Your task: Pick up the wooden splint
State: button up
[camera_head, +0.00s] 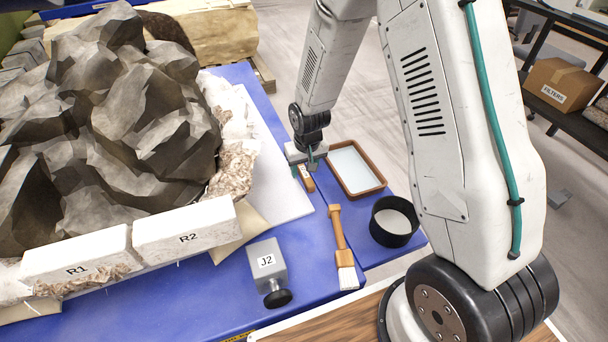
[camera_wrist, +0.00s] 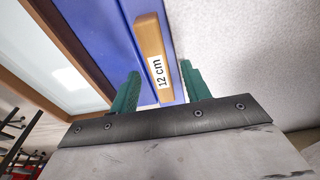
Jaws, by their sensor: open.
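The wooden splint (camera_wrist: 150,38) is a narrow tan bar with a white "12 cm" label, lying on the blue table surface. In the head view its end (camera_head: 308,183) shows just below my gripper (camera_head: 310,164), which hides part of it. In the wrist view my gripper (camera_wrist: 160,72) is open, with one green finger on each side of the splint's line. The splint's near end lies between the fingers, and I see a gap on both sides. I cannot tell how far the fingertips are above the table.
A brown-rimmed tray (camera_head: 383,184) lies right of the splint. A brush (camera_head: 338,228), a black bowl (camera_head: 392,239) and a grey J2 block (camera_head: 266,259) are nearer. A large rock (camera_head: 130,100) stands left, behind blocks R1 (camera_head: 75,256) and R2 (camera_head: 185,230). A pale board (camera_head: 280,190) borders the splint.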

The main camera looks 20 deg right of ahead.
jog(key=shift+f, duration=0.3)
grip_shut()
jog(key=shift+r, duration=0.1)
